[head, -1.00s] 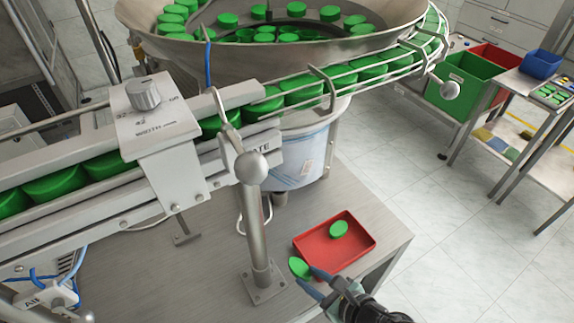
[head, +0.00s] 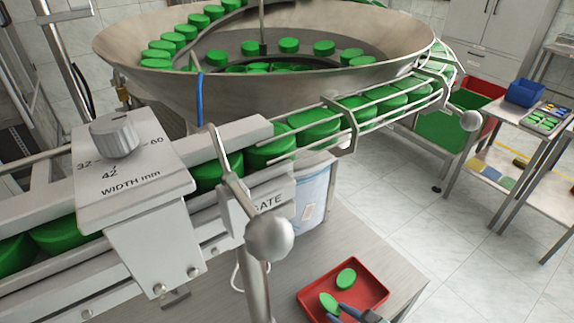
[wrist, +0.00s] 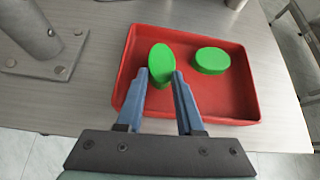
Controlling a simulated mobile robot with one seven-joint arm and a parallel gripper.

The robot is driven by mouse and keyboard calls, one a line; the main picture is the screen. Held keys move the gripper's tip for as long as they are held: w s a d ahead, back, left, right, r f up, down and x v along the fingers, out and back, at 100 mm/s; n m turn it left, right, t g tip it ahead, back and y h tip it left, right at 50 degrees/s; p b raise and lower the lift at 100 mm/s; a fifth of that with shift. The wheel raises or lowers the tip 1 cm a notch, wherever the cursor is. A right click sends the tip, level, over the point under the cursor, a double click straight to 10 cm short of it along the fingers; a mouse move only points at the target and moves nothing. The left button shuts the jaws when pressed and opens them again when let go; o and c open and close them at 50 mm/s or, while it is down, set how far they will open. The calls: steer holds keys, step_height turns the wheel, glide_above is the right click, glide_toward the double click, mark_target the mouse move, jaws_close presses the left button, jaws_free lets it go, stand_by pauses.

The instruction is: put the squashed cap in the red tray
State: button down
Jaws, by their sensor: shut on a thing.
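A green cap (wrist: 161,58), oval in outline, is held between the fingertips of my gripper (wrist: 162,75), which is shut on it. In the head view the same cap (head: 328,303) shows at the tips of my gripper (head: 338,309). It is over the left part of the red tray (wrist: 223,109); I cannot tell whether it touches the floor of the tray. A second green cap (wrist: 211,61) lies in the tray to the right, apart from the held one. The tray also shows in the head view (head: 372,283).
A steel post with a bolted foot (wrist: 52,55) stands left of the tray. Above run the guide rail with green caps (head: 270,150), the width gate (head: 130,165) and the feeder bowl (head: 150,80). A side table with a blue bin (head: 525,92) is far right.

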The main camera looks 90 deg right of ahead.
steer(key=shift+f, duration=0.55)
steer(key=c, duration=0.5)
jaws_free()
steer(key=shift+p+v, duration=0.8)
steer(key=shift+v, duration=5.2)
steer(key=shift+d+r, duration=0.1)
